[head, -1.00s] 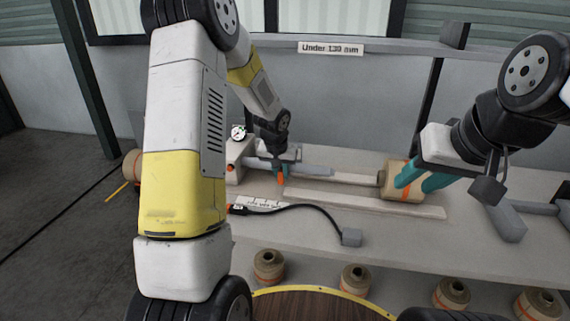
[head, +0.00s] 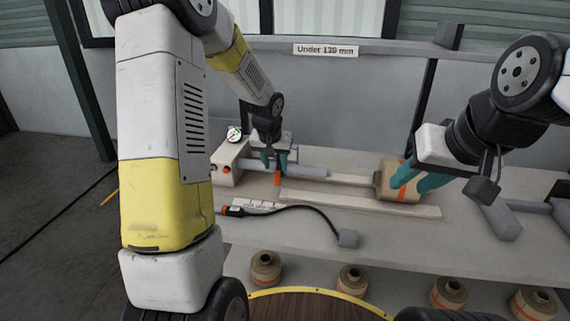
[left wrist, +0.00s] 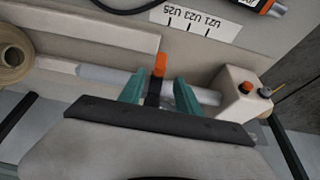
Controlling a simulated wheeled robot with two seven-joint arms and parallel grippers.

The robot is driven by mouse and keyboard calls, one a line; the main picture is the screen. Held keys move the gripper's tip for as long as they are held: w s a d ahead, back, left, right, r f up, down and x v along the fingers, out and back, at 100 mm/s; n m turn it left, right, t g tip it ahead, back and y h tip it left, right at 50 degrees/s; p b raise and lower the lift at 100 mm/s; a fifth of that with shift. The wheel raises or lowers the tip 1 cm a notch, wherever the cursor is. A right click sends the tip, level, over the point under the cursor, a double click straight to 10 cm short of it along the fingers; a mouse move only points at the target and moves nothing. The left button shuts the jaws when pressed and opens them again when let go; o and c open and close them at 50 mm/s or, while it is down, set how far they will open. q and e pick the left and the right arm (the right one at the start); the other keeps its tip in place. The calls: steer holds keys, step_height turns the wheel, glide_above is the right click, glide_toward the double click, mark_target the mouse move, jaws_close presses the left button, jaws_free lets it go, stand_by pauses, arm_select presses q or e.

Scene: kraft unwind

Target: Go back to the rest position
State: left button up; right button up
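My left gripper (head: 275,161) is open over the grey shaft (head: 300,171) of the unwind stand. In the left wrist view its teal fingers (left wrist: 162,92) stand either side of an upright black lever with an orange tip (left wrist: 159,64), with gaps beside it. The lever's orange part (head: 277,179) also shows in the head view. My right gripper (head: 411,180) has its teal fingers against the right part of a kraft roll (head: 383,181) at the shaft's right end. Whether they grip it is unclear.
A white block with a gauge (head: 234,134) stands at the shaft's left end. Several rolls (head: 352,280) stand below. A sign (head: 325,50) hangs on the rail behind.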

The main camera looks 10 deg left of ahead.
arm_select(q)
steer(key=shift+v, duration=1.1)
steer(key=s+r+t, duration=0.1)
steer(key=s+r, duration=1.1)
steer(key=s, duration=0.1)
steer(key=s+d+r+h, duration=0.1)
steer(key=s+r, duration=0.1)
steer(key=s, duration=0.6)
steer(key=s+d+r+h, duration=0.1)
steer(key=s, duration=0.7)
steer(key=shift+r+t, duration=0.4)
steer(key=shift+o, duration=0.4)
